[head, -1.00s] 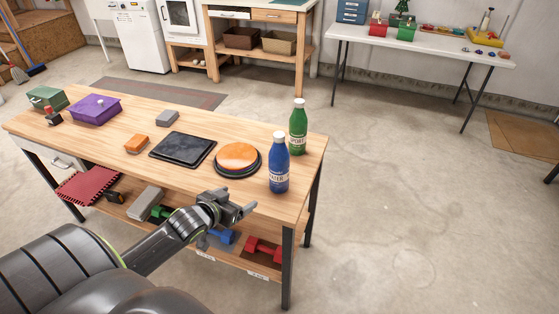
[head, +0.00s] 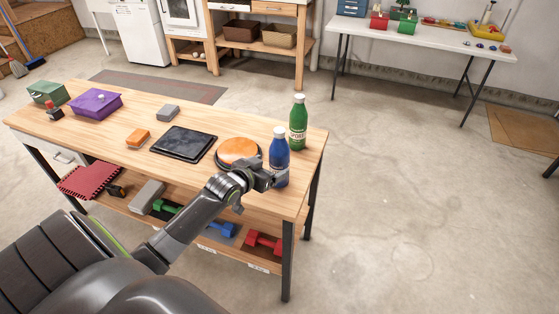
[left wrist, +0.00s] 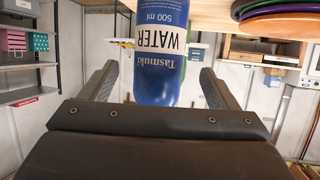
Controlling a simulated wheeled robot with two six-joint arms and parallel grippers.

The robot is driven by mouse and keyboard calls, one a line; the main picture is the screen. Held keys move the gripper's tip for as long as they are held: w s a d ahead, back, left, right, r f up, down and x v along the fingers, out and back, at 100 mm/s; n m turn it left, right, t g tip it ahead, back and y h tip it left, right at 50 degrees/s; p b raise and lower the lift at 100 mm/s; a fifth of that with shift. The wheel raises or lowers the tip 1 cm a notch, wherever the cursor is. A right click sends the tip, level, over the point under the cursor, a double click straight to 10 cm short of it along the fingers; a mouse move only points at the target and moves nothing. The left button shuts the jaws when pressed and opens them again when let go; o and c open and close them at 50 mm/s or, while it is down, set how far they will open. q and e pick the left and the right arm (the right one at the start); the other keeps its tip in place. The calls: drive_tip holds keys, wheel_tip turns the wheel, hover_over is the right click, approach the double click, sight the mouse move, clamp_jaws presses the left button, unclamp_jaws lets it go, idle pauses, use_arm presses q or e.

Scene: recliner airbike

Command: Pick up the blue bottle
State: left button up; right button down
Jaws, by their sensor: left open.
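The blue bottle (head: 279,152) stands upright near the right end of the wooden table (head: 80,131), with a white cap and a white label. My left gripper (head: 268,178) is at the bottle's lower part in the head view and hides some of it. In the left wrist view the bottle (left wrist: 162,60) appears upside down between the two open fingers of my left gripper (left wrist: 158,88), with a gap on each side. The fingers do not press on it. My right gripper is not in view.
A green bottle (head: 298,122) stands just behind the blue one. Orange and dark discs (head: 238,152) lie to the left, beside a black tablet-like slab (head: 183,141). The shelf below holds dumbbells (head: 263,242). Floor right of the table is clear.

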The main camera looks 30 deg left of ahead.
sight(280, 161)
use_arm(q)
drive_tip(key=shift+x, duration=1.1)
drive_tip(key=shift+p+x, duration=0.4)
drive_tip(key=shift+x, duration=1.55)
drive_tip(key=shift+c, duration=0.3)
drive_tip(key=c, duration=1.2)
drive_tip(key=shift+r, duration=0.1)
drive_tip(key=shift+c, duration=0.9)
drive_tip(key=shift+r, duration=0.1)
